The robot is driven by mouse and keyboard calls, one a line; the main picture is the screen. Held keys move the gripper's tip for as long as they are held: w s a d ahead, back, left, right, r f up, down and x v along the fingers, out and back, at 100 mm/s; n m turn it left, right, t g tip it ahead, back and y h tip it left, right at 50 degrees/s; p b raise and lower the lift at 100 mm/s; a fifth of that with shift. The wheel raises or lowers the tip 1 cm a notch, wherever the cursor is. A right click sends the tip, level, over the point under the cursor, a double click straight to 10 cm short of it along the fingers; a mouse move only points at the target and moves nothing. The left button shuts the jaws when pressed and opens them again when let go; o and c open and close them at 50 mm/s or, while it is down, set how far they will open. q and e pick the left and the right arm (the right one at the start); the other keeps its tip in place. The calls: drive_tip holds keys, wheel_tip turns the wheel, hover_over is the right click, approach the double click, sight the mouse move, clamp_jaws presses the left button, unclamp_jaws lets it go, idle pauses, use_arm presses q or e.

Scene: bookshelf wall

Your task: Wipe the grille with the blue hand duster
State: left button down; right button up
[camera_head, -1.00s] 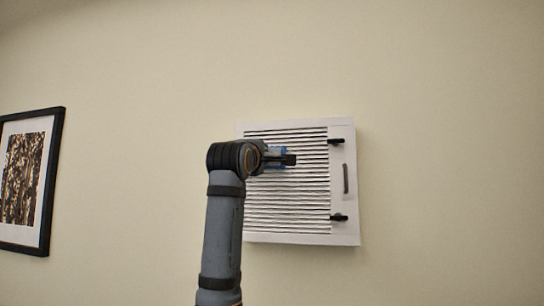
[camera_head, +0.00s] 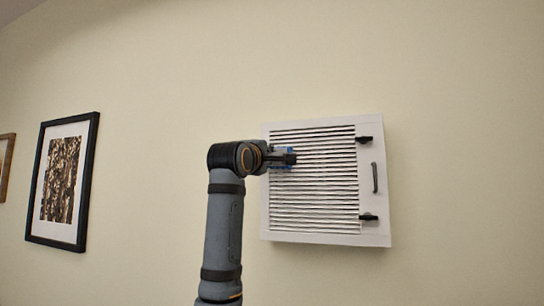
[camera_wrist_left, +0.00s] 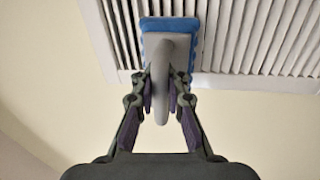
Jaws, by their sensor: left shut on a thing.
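The white grille (camera_head: 315,190) is on the wall, with dark horizontal slats, two black latches and a dark handle on its right side. My left gripper (camera_head: 288,158) is in front of the grille's upper left part. In the left wrist view the left gripper (camera_wrist_left: 160,95) is shut on the grey handle of the blue hand duster (camera_wrist_left: 150,24). The duster's blue head lies over the slats near the grille's edge; I cannot tell whether it touches them. In the head view only bits of blue show around the gripper. My right gripper is not in view.
A black-framed picture (camera_head: 64,180) hangs on the wall to the left, and part of another frame (camera_head: 5,165) shows at the left edge. The beige wall (camera_head: 450,80) around the grille is bare.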

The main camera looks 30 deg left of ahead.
use_arm(q)
drive_tip(key=shift+d, duration=0.1)
drive_tip(key=shift+s+d+f+b, duration=0.1)
drive_tip(key=shift+s+b, duration=0.1)
drive_tip(key=shift+b, duration=0.15)
drive_tip(key=b+v, duration=0.1)
drive_tip(key=v, duration=0.2)
drive_tip(key=r+b+v, duration=0.1)
drive_tip(key=v, duration=0.1)
drive_tip(key=shift+s+d+b, duration=0.1)
drive_tip(key=shift+s+b, duration=0.1)
drive_tip(key=shift+b, duration=0.1)
drive_tip(key=v, duration=0.1)
drive_tip(key=b+v, duration=0.1)
drive_tip(key=v, duration=0.1)
drive_tip(key=shift+r+b, duration=0.3)
drive_tip(key=shift+r, duration=0.05)
